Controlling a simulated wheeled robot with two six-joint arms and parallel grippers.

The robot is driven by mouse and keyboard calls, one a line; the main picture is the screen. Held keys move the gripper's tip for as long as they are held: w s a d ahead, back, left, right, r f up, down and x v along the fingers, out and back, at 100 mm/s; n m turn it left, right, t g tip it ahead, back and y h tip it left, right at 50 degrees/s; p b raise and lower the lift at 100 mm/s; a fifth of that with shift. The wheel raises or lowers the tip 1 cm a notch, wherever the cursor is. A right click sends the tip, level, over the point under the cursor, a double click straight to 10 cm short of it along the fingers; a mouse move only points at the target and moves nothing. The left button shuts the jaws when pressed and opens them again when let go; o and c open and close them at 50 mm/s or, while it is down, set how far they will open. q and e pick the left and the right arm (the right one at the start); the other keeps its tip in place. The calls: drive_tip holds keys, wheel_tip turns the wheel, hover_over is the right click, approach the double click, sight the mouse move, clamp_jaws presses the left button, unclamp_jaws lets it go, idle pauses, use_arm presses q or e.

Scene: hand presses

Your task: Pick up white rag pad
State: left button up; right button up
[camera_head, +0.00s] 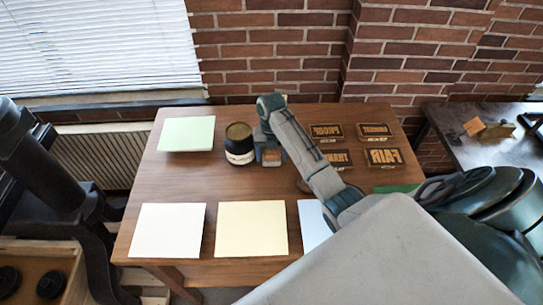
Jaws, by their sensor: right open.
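The white rag pad (168,230) lies flat at the front left of the wooden table, beside a cream pad (252,228). My right arm reaches in from the lower right and bends down near the table's middle. My right gripper (271,156) is open and points down there, behind the cream pad and well away from the white pad. A small brownish thing shows at its tips; whether they touch it I cannot tell. My left gripper is not in view.
A pale green pad (187,134) and a dark jar (239,143) stand at the back left. Several dark lettered plates (383,157) lie at the back right. A light blue pad (312,222) is partly hidden by my arm. A black press (60,170) stands left of the table (180,185).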

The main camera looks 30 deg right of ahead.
sight(271, 153)
drive_tip(key=shift+f, duration=0.2)
drive_tip(key=c, duration=0.7)
drive_tip(key=shift+c, duration=0.2)
drive_tip(key=shift+r, duration=0.25)
wheel_tip(271, 153, up, 5)
drive_tip(key=shift+w+f+b, duration=0.1)
drive_tip(key=shift+f+b, duration=0.05)
drive_tip(key=shift+b, duration=0.3)
wheel_tip(271, 153, up, 4)
drive_tip(key=p, duration=0.4)
drive_tip(key=shift+f, duration=0.1)
drive_tip(key=shift+r+p, duration=0.55)
drive_tip(key=shift+r, duration=0.05)
